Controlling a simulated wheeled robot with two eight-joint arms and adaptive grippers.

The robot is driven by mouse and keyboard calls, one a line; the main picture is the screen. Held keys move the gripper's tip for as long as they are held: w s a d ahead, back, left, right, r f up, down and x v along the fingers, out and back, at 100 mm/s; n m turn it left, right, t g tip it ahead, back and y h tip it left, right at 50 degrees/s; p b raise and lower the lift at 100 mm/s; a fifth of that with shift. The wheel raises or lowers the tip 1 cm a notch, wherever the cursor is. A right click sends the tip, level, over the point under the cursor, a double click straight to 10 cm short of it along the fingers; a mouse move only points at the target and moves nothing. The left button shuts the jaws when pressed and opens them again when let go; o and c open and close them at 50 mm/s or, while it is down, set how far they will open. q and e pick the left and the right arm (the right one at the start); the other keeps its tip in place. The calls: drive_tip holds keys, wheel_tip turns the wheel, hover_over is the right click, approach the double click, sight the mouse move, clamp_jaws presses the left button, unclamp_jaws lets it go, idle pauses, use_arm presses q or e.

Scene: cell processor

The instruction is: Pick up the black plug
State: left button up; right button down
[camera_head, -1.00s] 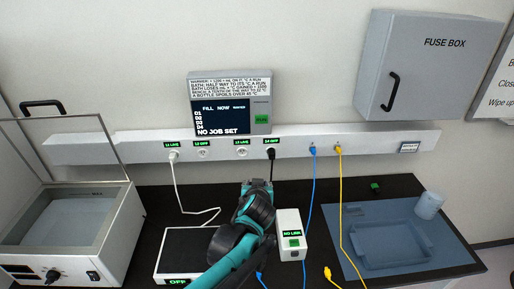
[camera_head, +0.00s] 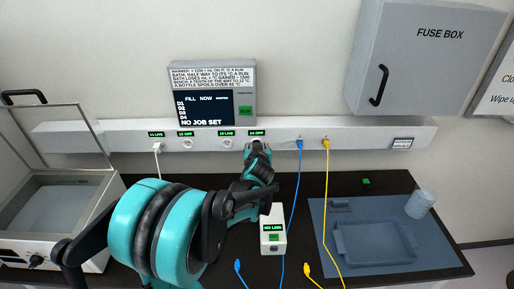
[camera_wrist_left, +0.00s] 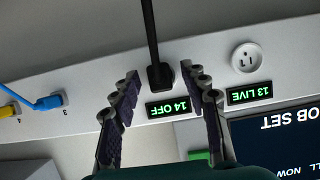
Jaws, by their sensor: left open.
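The black plug (camera_wrist_left: 159,76) sits in the wall strip at the socket labelled 14 OFF, with its black cord running from it toward the top of the left wrist view. My left gripper (camera_head: 257,148) is at that socket and hides the plug in the head view. In the left wrist view its two fingers are open, one on each side of the plug, with gaps visible between fingertips and plug. Whether either finger touches it I cannot tell. My right gripper is not in view.
Sockets (camera_wrist_left: 246,57) line the strip beside the plug; a white plug (camera_head: 158,147) is in one. Blue (camera_head: 300,145) and yellow (camera_head: 325,143) cables are right of my gripper. The display panel (camera_head: 212,95) hangs just above. A white NO LINK box (camera_head: 272,222) stands below on the bench.

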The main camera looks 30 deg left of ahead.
sight(256, 129)
use_arm(q)
drive_tip(key=shift+s+r, duration=0.1)
drive_tip(key=shift+s, duration=0.05)
drive_tip(key=shift+c, duration=0.9)
clamp_jaws()
drive_tip(key=shift+d+r, duration=0.1)
drive_tip(key=r, duration=0.2)
drive_tip(key=r+p, duration=0.1)
drive_tip(key=r, duration=0.1)
drive_tip(key=r+p, duration=0.1)
drive_tip(key=r, duration=0.2)
drive_tip(key=shift+s+d, duration=0.1)
drive_tip(key=shift+s, duration=0.2)
drive_tip(key=s+d+p, duration=0.1)
drive_tip(key=s+d, duration=0.4)
drive_tip(key=s, duration=0.3)
drive_tip(key=s+d+p, duration=0.1)
drive_tip(key=s+d, duration=0.4)
drive_tip(key=s, duration=0.3)
drive_tip(key=shift+s+f+p, duration=0.15)
drive_tip(key=shift+s+p, duration=0.05)
drive_tip(key=shift+p, duration=0.2)
